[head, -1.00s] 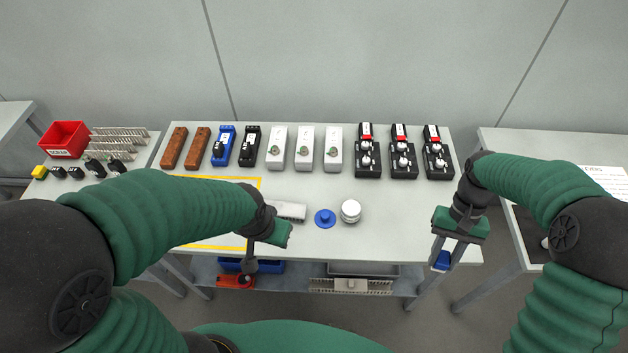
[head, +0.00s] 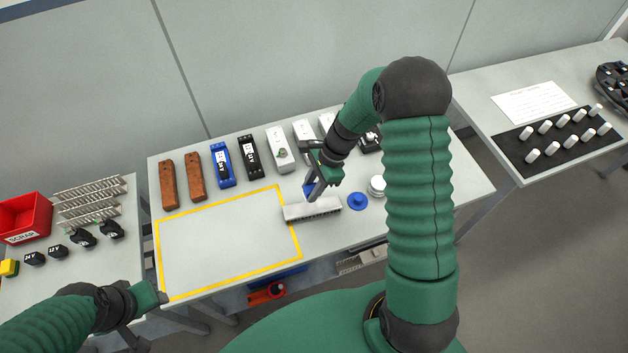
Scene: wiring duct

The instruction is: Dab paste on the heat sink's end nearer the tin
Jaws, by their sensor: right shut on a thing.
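The heat sink (head: 322,209), a pale finned bar, lies on the bench across the right edge of the yellow outline. The round silver-white tin (head: 377,185) stands to its right. A blue round piece with a knob (head: 357,201), perhaps the lid, lies between them. My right gripper (head: 312,189) is above the heat sink's left-middle part, shut on a small blue thing (head: 309,187), probably the paste applicator. Its tip is hidden, so I cannot tell whether it touches. My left gripper (head: 140,325) is low at the front left, its fingers unclear.
A yellow-outlined area (head: 220,245) on the bench is clear. Brown, blue, black and white modules (head: 220,165) stand along the back. A red scrap bin (head: 24,217) is at the left. My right forearm covers the bench's right part.

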